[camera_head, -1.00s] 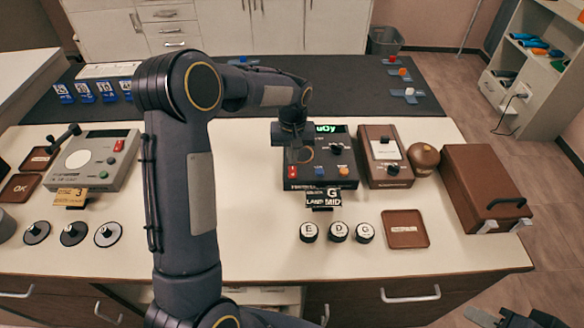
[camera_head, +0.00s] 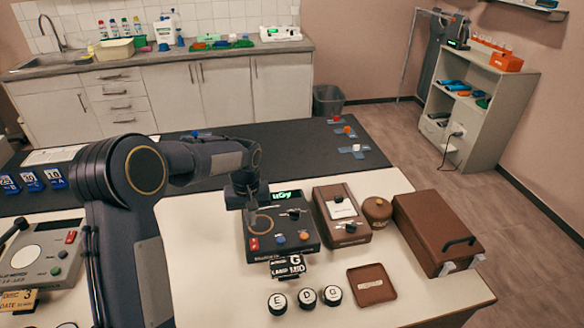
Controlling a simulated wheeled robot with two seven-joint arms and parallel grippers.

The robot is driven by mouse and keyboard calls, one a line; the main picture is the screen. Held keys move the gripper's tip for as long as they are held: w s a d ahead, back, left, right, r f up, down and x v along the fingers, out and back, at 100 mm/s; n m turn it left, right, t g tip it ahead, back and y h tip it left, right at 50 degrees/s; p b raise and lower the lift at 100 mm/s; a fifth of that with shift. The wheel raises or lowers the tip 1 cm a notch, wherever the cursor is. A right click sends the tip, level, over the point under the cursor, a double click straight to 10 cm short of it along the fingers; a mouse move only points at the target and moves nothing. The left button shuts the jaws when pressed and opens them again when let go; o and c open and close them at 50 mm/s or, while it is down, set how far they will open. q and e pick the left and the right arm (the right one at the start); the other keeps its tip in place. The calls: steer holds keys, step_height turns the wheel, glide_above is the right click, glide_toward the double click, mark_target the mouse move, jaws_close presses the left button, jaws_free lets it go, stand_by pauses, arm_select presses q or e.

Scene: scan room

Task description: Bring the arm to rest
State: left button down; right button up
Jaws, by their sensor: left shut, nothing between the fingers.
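My left arm (camera_head: 127,208) comes in from the lower left and bends across the bench to the right. My left gripper (camera_head: 257,226) points down in front of the left part of a dark box (camera_head: 302,238) with a green lit display and coloured buttons. The gripper is shut and empty. I cannot tell whether it touches the box. It hides part of the box's top face. My right gripper is out of view.
Right of the dark box stand a brown device (camera_head: 341,215), a round brown jar (camera_head: 377,210) and a brown case (camera_head: 437,230). Several lettered round pieces (camera_head: 305,298) and a brown tray (camera_head: 371,286) lie in front. A grey device (camera_head: 42,258) stands left. The floor right of the bench is clear.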

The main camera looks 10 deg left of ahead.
arm_select(q)
steer(key=shift+r, duration=0.1)
steer(key=s+r+m+t+h, duration=0.1)
steer(key=s+r+t+h, duration=0.1)
steer(key=s+r, duration=1.05)
steer(key=s+d+f+m+t+h, duration=0.1)
steer(key=s+d, duration=0.1)
steer(key=s, duration=0.6)
steer(key=s+d+m+t, duration=0.1)
steer(key=s+d+t, duration=0.1)
steer(key=s, duration=0.7)
steer(key=shift+d+f+m+t+h, duration=0.3)
steer(key=shift+d+f+h, duration=0.1)
steer(key=shift+d, duration=0.15)
